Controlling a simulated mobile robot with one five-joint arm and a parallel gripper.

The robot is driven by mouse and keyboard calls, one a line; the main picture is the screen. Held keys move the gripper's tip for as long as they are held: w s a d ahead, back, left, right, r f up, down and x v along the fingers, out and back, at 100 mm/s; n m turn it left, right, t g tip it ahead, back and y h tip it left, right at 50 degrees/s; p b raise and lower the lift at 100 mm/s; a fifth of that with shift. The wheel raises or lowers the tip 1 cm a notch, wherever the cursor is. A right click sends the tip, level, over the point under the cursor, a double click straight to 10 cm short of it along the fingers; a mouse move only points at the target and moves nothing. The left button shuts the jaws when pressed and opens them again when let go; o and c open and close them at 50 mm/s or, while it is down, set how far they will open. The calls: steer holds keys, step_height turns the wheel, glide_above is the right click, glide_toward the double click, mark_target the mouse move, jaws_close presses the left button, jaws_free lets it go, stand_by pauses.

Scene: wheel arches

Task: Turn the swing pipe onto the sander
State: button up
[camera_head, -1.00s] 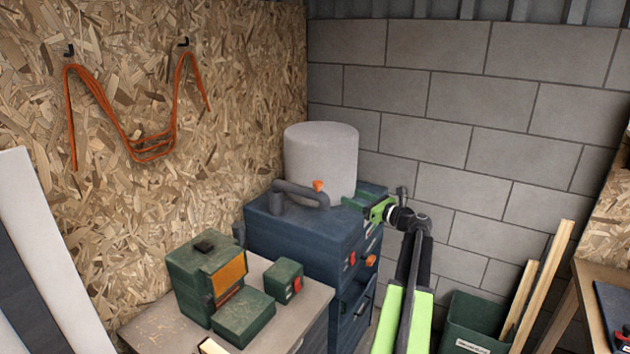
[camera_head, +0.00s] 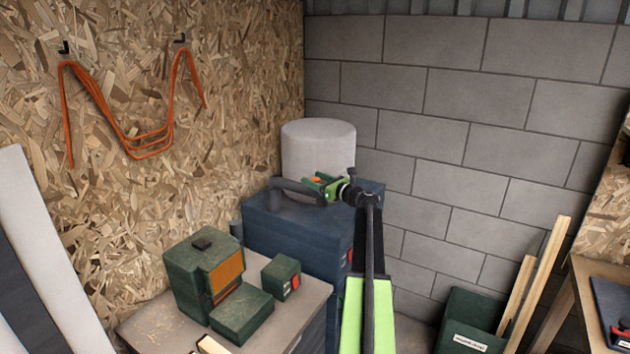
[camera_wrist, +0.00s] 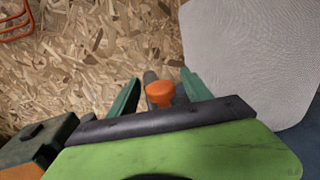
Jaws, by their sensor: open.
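The swing pipe (camera_head: 293,187) is a dark grey bent tube on top of the blue cabinet (camera_head: 275,225), in front of a pale drum. Its orange knob (camera_wrist: 160,95) shows in the wrist view between the two green fingers of my gripper (camera_wrist: 160,90). The fingers stand apart on either side of the knob; I cannot tell whether either touches it. In the head view my gripper (camera_head: 316,182) is at the pipe's right end and partly hides it. The sander (camera_head: 205,275), a green machine with an orange face, stands on the bench at the lower left.
The pale grey drum (camera_head: 318,148) stands on the cabinet close behind my gripper. A small green box with a red switch (camera_head: 282,277) sits beside the sander on the bench (camera_head: 150,325). A green bin (camera_head: 472,315) with wooden planks stands at the right.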

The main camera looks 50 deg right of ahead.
jaws_close()
stand_by(0.4)
stand_by(0.9)
